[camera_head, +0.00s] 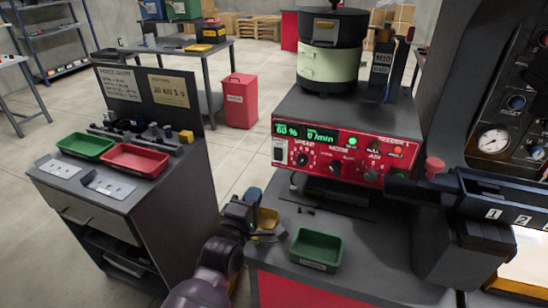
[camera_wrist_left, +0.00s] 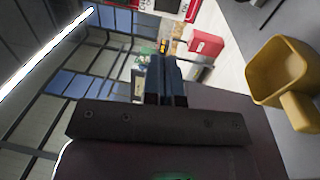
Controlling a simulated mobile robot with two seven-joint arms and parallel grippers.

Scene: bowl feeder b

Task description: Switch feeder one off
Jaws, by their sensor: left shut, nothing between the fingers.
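Feeder one's red control panel (camera_head: 345,158) is on the front of the dark feeder housing, right of centre. Its display (camera_head: 304,132) is lit and reads about 60 % and 0/min. A green light (camera_head: 352,142) glows beside it. A rocker switch (camera_head: 279,153) is at the panel's left end; its position is too small to tell. My left gripper (camera_head: 253,196) is shut and empty, below and left of the panel, apart from it. Its closed fingers show in the left wrist view (camera_wrist_left: 166,80). My right gripper is not in view.
A yellow scoop (camera_head: 268,220) lies close to my left gripper; it also shows in the left wrist view (camera_wrist_left: 279,72). A green tray (camera_head: 316,249) stands on the bench front. The bowl (camera_head: 332,62) sits atop the housing. A side cabinet (camera_head: 125,205) stands left.

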